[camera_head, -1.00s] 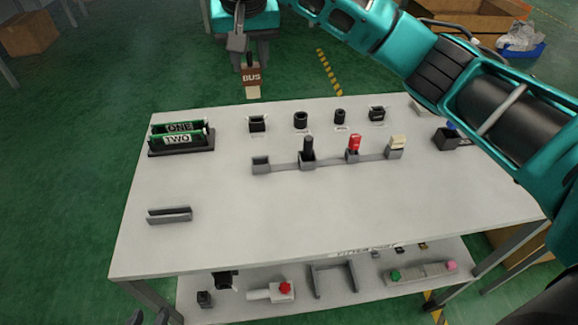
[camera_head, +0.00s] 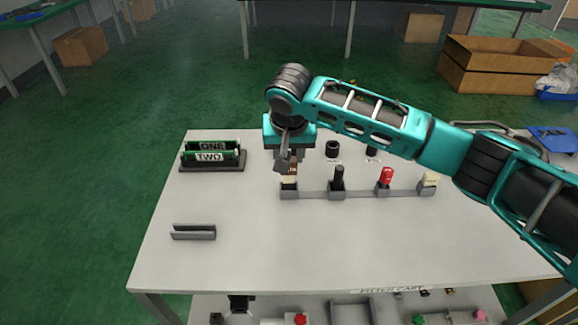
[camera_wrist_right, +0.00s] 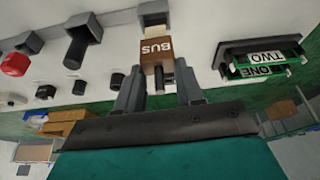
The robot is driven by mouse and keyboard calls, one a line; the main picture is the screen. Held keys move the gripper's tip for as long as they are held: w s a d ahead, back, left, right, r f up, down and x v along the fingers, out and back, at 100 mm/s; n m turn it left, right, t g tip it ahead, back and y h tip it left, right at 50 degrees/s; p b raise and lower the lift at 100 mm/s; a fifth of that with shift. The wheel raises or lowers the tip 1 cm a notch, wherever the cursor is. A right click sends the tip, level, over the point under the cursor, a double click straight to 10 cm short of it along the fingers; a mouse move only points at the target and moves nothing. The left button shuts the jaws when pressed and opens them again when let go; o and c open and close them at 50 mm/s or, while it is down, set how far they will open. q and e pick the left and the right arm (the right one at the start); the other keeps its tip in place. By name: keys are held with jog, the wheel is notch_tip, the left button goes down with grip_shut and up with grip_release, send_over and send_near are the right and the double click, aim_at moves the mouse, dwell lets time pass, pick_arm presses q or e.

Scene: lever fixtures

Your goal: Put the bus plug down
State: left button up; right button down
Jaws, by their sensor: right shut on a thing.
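The bus plug (camera_wrist_right: 157,49) is a brown block lettered BUS with a cream end. In the right wrist view it is between the fingers of my right gripper (camera_wrist_right: 160,82), which is shut on its dark stem. In the head view the plug (camera_head: 289,171) is upright below my right gripper (camera_head: 286,158), partly hidden by it. Its cream end is at the leftmost grey holder (camera_head: 289,194) of the rail. I cannot tell whether it is seated in the holder or just above it. My left gripper is not in view.
The same rail carries a black peg (camera_head: 338,178), a red-topped plug (camera_head: 386,176) and a cream plug (camera_head: 429,181). A rack with ONE and TWO cards (camera_head: 212,157) stands left. A grey channel (camera_head: 193,232) lies at front left. The table's front (camera_head: 300,258) is clear.

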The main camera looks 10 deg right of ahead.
jog(key=shift+f, duration=1.95)
jog(key=c, duration=0.7)
grip_release()
jog(key=shift+f, duration=0.1)
jog(key=p+v, duration=0.1)
jog(key=v, duration=1.1)
jog(key=shift+w, duration=0.1)
